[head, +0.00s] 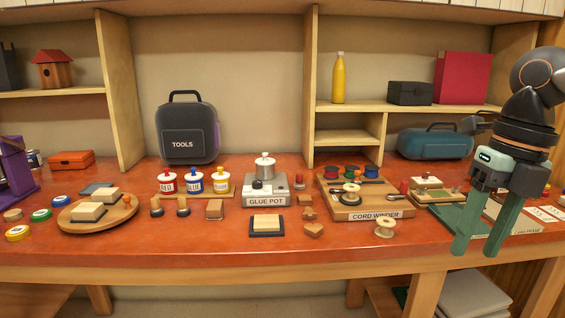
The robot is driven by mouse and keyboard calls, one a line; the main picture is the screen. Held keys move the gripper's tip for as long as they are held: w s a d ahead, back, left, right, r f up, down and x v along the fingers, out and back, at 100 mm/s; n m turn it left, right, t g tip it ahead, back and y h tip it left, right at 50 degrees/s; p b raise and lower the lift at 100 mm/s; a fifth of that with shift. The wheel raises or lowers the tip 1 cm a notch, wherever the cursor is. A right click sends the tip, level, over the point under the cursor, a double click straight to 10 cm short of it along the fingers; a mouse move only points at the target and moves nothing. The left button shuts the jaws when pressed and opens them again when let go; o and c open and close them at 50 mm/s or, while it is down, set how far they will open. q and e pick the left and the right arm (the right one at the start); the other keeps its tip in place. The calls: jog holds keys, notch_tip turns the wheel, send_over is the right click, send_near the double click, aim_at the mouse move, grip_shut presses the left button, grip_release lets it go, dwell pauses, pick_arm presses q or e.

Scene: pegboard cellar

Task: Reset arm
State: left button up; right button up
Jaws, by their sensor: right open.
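My right gripper (484,229) shows at the right of the head view, pointing down over the right end of the red-topped workbench (200,248). Its two green fingers are spread apart with nothing between them. It hangs in front of a green mat (452,222) and hides part of it. I cannot tell how high the fingertips are above the bench. My left gripper is not in view.
A cord winder board (375,214) with spools stands left of my right gripper. A blue case (435,144) stands behind it. A glue pot (265,170), paint pots and a tools case (186,130) fill the middle. The bench's front strip is mostly clear.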

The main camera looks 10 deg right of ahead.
jog(key=w+a+f+m+t+y, duration=0.1)
jog(key=w+f+m+t+y, duration=0.35)
jog(key=f, duration=0.45)
jog(key=w+a+f+m+t+y, duration=0.2)
jog(key=w+f+m+t+y, duration=0.15)
jog(key=f+y, duration=0.35)
notch_tip(320, 180, down, 20)
jog(key=s+a+m+t+h, duration=0.1)
jog(key=s+m+t+h, duration=0.2)
jog(key=m+t+h, duration=0.8)
jog(key=s+a+f+m+g+y, duration=0.1)
jog(key=s+a+f+m+g, duration=0.9)
jog(key=a+f+m, duration=0.3)
pick_arm(q)
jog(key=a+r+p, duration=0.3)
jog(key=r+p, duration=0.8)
jog(key=p, duration=0.4)
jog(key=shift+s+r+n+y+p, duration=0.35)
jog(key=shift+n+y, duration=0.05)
pick_arm(e)
notch_tip(320, 180, up, 13)
jog(key=s+d, duration=0.1)
jog(key=s, duration=0.1)
jog(key=shift+s+d, duration=0.15)
jog(key=shift+s, duration=0.15)
